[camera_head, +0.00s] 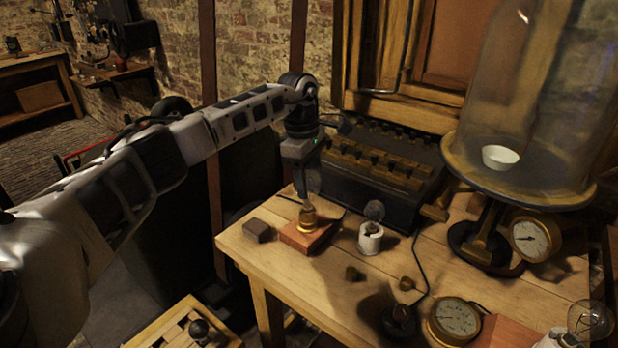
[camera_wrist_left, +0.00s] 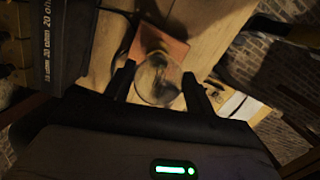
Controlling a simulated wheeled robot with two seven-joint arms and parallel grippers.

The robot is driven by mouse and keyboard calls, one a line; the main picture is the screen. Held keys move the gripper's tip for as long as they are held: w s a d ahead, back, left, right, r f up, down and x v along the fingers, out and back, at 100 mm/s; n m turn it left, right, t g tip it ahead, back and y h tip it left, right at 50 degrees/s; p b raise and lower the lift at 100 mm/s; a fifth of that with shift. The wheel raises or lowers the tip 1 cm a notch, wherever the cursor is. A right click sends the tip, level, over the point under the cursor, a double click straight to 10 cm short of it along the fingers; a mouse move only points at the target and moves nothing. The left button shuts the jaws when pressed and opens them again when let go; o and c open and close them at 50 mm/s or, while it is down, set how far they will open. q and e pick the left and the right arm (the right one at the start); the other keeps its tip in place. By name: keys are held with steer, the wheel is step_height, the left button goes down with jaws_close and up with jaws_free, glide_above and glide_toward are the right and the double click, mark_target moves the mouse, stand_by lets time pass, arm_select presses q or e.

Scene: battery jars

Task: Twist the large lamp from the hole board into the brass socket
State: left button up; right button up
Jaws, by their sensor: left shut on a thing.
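My left gripper (camera_head: 306,186) points down over the brass socket (camera_head: 308,224), which stands on a reddish wooden block (camera_head: 297,239) near the table's left end. It is shut on the large lamp (camera_wrist_left: 158,80), whose clear glass bulb sits between the two fingers in the left wrist view. The lamp stands roughly upright over the socket. Its base looks to be at the socket, but I cannot tell whether the threads are engaged. The hole board (camera_head: 166,338) is low at the bottom left, partly cut off, with a dark round knob on it. My right gripper is not in view.
A small dark block (camera_head: 259,230) lies left of the socket block. A white holder (camera_head: 370,238) with a small bulb stands to its right. A dark slotted box (camera_head: 375,175) is behind. Gauges (camera_head: 455,320), a glass bell jar (camera_head: 540,90) and another bulb (camera_head: 590,319) are farther right.

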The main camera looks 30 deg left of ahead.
arm_select(q)
steer(key=o, duration=1.2)
steer(key=shift+c, duration=0.2)
step_height(320, 180, up, 16)
steer(key=a+b, duration=0.1)
steer(key=a, duration=0.1)
steer(key=shift+s, duration=0.15)
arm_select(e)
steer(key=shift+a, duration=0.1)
arm_select(q)
steer(key=shift+f, duration=0.15)
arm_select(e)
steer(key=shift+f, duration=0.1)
